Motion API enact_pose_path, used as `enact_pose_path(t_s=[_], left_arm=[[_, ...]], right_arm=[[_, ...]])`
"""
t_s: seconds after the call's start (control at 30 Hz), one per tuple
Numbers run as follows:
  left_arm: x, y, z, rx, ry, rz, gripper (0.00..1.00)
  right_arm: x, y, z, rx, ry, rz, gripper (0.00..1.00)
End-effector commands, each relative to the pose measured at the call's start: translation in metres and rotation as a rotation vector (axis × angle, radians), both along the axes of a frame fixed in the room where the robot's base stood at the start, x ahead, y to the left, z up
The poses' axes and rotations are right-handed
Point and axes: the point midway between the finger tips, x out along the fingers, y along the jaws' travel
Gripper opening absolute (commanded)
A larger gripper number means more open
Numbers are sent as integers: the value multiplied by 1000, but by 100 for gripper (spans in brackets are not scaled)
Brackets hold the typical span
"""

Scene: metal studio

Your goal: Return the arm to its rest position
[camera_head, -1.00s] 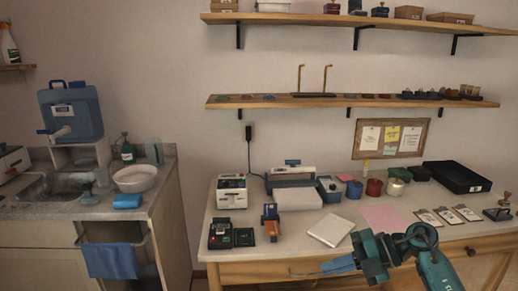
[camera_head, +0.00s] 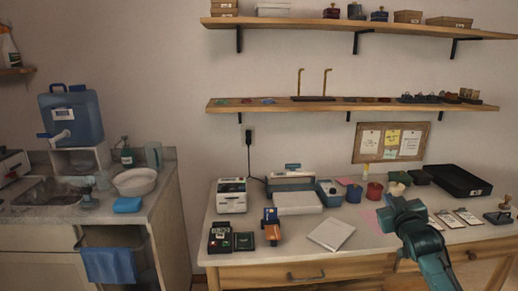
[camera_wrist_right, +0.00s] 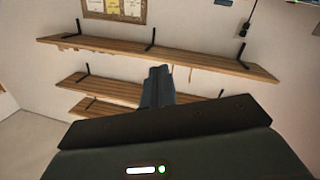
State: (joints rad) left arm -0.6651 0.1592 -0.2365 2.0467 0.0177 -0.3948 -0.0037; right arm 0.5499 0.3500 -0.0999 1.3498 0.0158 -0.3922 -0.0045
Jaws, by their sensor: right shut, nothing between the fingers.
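My right arm comes in from the bottom right of the head view, in teal and dark grey. My right gripper (camera_head: 398,212) is in front of the right part of the table (camera_head: 290,240); its fingers are hard to make out there. In the right wrist view my right gripper (camera_wrist_right: 157,88) shows its two fingers together, shut with nothing between them. No object hangs from it. My left arm and gripper are in neither view.
A white pad (camera_head: 331,233) lies left of the arm. A pink sheet (camera_head: 373,220) is partly hidden behind it. Clipboards (camera_head: 467,216) and a black tray (camera_head: 458,181) are to the right. Two wall shelves (camera_head: 360,103) (camera_head: 360,25) run above the table.

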Motion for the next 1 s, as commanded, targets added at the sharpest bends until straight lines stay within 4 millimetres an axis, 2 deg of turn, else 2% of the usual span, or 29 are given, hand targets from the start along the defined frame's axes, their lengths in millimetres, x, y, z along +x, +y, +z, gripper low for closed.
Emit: enact_pose_path(t_s=[0.03,0.23,0.37,0.47,0.6,0.7,0.8,0.9,1.0], left_arm=[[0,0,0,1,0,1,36],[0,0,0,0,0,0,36],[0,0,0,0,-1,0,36],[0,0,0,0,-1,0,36],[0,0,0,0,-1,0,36],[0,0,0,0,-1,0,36],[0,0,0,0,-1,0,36],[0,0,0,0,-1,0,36],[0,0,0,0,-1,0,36]], right_arm=[[-8,9,-22,8,36,14,0],[-54,51,-94,22,122,82,0],[-101,83,-147,47,198,133,0],[-151,112,-189,82,269,177,0],[-236,154,-235,151,376,233,0],[-294,178,-254,205,445,259,0],[-341,196,-262,254,499,274,0],[-373,207,-264,291,537,279,0],[-391,213,-264,312,557,282,0]])
